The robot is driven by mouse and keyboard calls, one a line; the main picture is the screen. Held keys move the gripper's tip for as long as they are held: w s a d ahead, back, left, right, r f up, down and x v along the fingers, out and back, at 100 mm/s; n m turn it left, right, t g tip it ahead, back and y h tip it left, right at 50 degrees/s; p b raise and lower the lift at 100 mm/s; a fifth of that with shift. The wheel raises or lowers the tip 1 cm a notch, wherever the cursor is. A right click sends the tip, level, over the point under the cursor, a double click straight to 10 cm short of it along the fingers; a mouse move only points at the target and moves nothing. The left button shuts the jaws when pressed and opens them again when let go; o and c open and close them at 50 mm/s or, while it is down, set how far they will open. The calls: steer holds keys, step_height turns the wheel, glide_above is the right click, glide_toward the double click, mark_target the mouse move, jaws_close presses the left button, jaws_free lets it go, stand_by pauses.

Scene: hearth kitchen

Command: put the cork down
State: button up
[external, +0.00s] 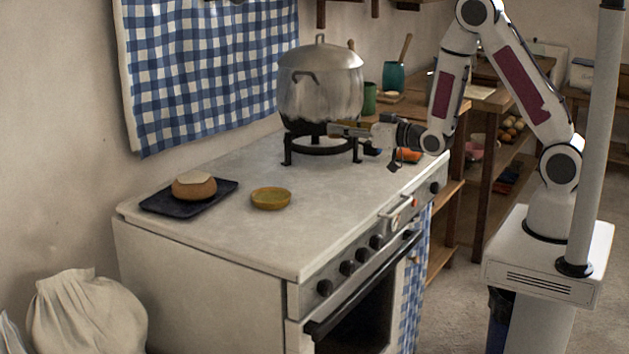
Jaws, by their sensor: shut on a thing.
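My gripper (335,130) reaches in from the right over the back of the white stove (255,225), its fingers pointing left. It is in front of the lower part of the big pot and the black burner stand; I cannot tell whether it touches either. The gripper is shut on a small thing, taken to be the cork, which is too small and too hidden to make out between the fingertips.
A large metal pot (321,90) stands on a black burner stand (322,148). A small yellow dish (271,198) and a dark tray (161,205) with a round loaf (194,186) are on the stove's left part.

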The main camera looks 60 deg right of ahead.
steer(key=shift+a, duration=0.1)
steer(key=n+g+y, duration=0.1)
steer(key=n+y, duration=0.4)
steer(key=y, duration=0.2)
glide_above(290, 230)
step_height(290, 230, down, 3)
steer(key=shift+f, duration=0.15)
steer(key=shift+f, duration=2.8)
steer(key=shift+f, duration=1.85)
steer(key=shift+f, duration=0.25)
